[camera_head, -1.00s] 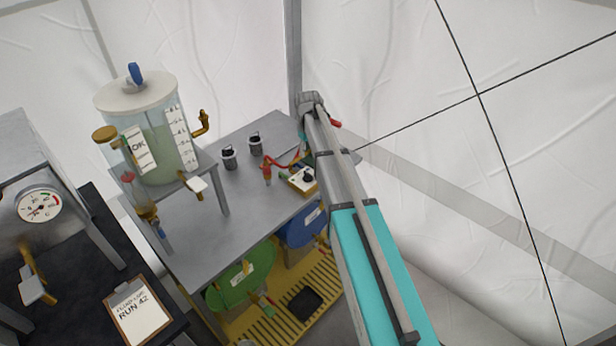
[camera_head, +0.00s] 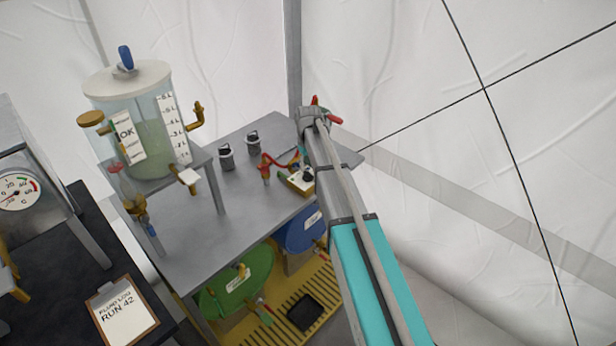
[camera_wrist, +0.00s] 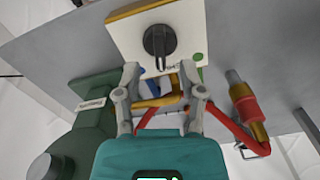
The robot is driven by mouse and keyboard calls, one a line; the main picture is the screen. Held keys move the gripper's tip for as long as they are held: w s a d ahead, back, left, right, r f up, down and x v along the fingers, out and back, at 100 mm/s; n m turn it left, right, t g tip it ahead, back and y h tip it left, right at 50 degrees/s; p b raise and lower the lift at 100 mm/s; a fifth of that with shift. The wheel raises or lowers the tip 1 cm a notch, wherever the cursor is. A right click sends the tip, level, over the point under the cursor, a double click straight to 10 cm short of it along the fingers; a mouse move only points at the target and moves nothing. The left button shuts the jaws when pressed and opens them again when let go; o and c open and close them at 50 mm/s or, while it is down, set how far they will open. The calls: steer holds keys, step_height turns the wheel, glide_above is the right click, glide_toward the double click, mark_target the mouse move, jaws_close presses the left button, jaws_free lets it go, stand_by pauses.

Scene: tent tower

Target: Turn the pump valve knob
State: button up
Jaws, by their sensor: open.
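The black pump valve knob (camera_wrist: 159,42) sits on a cream box (camera_wrist: 190,22) with a wooden edge in the wrist view. The knob also shows small in the head view (camera_head: 308,174), on its box (camera_head: 294,183) beside my arm. My gripper (camera_wrist: 160,75) is open in the wrist view, its two fingertips apart just below the knob in the picture. The knob lies above the gap between them, and I cannot tell whether they touch the box. In the head view I cannot make out the fingers clearly.
The grey table (camera_head: 190,232) carries the box, a red and brass fitting (camera_head: 265,170) with a red hose, and two small canisters (camera_head: 227,157). A clear tank (camera_head: 150,130) stands at left. Green (camera_head: 238,285) and blue (camera_head: 300,232) drums sit below on a yellow grating.

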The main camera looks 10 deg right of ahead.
mark_target(308, 172)
steer(key=shift+f+b, duration=1.5)
steer(key=shift+f, duration=0.25)
jaws_close()
